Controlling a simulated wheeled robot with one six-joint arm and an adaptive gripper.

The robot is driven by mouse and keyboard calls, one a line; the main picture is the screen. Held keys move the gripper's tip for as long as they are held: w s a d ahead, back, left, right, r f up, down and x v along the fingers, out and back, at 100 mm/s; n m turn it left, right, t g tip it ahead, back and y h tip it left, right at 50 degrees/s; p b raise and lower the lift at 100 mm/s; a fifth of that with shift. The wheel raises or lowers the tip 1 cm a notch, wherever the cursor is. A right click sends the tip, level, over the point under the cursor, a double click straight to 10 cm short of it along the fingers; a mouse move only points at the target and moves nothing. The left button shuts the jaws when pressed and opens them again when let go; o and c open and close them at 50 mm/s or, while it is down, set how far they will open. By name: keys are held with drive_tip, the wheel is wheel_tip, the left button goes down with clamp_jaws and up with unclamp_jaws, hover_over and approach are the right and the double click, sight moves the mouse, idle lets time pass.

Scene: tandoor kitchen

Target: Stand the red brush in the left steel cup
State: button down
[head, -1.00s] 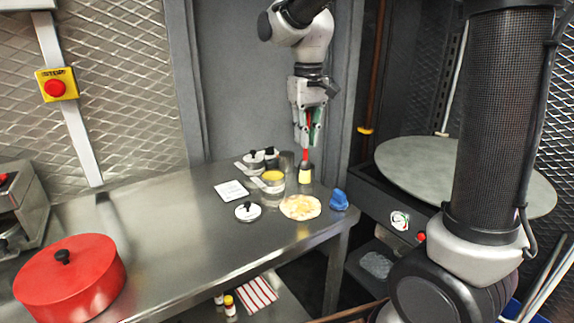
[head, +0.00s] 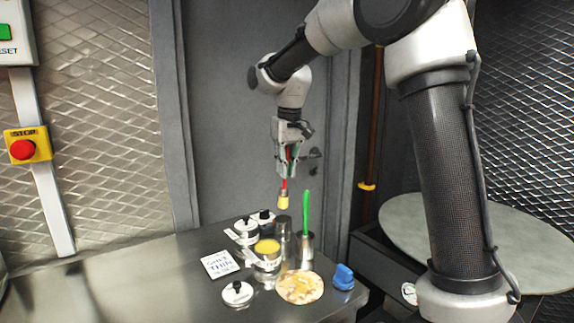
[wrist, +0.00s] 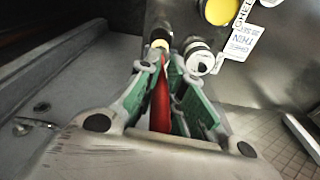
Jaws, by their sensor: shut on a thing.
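My gripper (head: 287,168) is shut on the red brush (head: 284,190) and holds it in the air above the back of the counter. The brush hangs nearly upright, its pale yellow bristles (head: 283,203) down. The left steel cup (head: 284,227) stands below the bristles in the picture, clear of them; its lower part is partly hidden. A right steel cup (head: 303,255) holds a green brush (head: 306,212), handle up. In the wrist view, the red handle (wrist: 160,105) lies between the green-padded fingers, and the bristles (wrist: 160,45) show past the tips.
A tin with yellow contents (head: 267,247) stands close left of the cups. Lidded jars (head: 246,230), a white label card (head: 220,264) and a lid (head: 237,292) lie left. A flatbread (head: 300,287) and blue object (head: 343,277) are in front. Counter is clearer at far left.

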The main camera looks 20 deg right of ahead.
sight(288, 160)
drive_tip(key=shift+f, duration=4.15)
drive_tip(key=c, duration=1.5)
unclamp_jaws()
drive_tip(key=r, duration=0.3)
drive_tip(key=s+r, duration=0.1)
drive_tip(key=r, duration=0.7)
drive_tip(key=shift+s+d+r, duration=0.15)
drive_tip(key=shift+d, duration=0.05)
drive_tip(key=shift+s+r, duration=0.1)
drive_tip(key=shift+r, duration=0.2)
